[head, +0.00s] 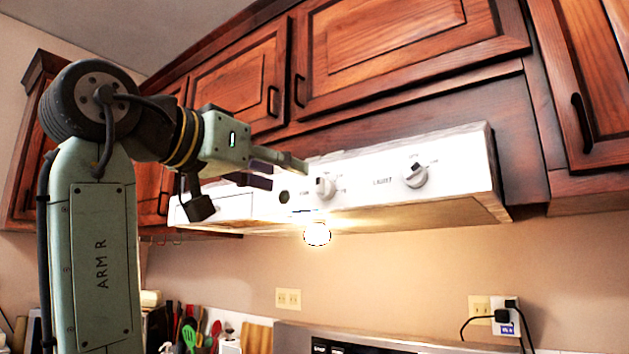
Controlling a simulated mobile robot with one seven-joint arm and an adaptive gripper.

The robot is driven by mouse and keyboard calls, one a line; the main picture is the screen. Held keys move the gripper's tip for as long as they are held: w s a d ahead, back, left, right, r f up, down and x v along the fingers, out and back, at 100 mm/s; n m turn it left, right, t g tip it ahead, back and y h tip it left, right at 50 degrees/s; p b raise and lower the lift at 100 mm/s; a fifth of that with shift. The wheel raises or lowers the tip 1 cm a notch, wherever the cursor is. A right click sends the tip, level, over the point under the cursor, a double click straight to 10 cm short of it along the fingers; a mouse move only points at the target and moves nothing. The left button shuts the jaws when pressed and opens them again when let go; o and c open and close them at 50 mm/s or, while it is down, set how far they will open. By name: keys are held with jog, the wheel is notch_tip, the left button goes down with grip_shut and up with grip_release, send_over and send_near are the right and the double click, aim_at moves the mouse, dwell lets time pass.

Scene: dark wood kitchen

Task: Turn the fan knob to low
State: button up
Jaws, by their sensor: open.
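The white range hood (455,165) hangs under the dark wood cabinets and carries two knobs on its front. The fan knob (325,187) is the left one, with a small dark label to its left and marks around it that are too small to read. My gripper (283,174) is open and empty, just left of the fan knob. Its upper finger reaches toward the knob's upper left; I cannot tell whether it touches. The fan knob's pointer setting is not clear.
The light knob (415,174) sits to the right on the same hood, beside the word LIGHT. A lit bulb (317,234) hangs below the hood. Cabinets with dark handles (299,91) are close above. Utensils (190,335) and a stove back panel (400,343) stand below.

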aim_at(318, 185)
jog(key=p+x, duration=0.3)
jog(key=x, duration=0.7)
jog(key=shift+w, duration=0.1)
jog(key=shift+c, duration=0.2)
grip_shut()
